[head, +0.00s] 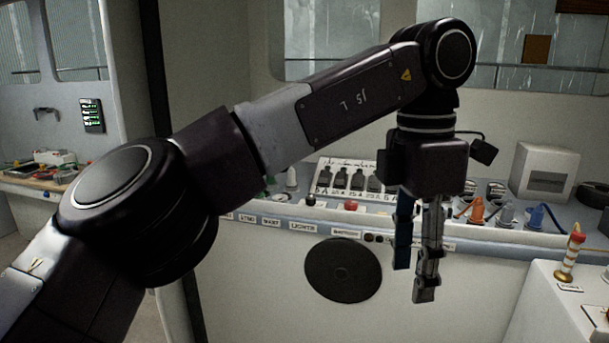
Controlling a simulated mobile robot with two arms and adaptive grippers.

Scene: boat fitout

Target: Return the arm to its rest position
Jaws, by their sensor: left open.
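My left arm (335,102) comes in from the lower left and reaches up across the middle of the head view, with its wrist bent downward. My left gripper (412,282) hangs pointing down in front of the labelled console edge. Its fingers look empty and apart. The arm hides part of the console and the wall behind it. My right gripper is not in the head view.
A console shelf (510,235) carries a fuse card (352,178), a red knob (351,205), and orange and blue connectors (477,210). A white box (543,172) stands behind. A striped post (570,255) rises from the white counter at right. A round black disc (343,270) is on the front panel.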

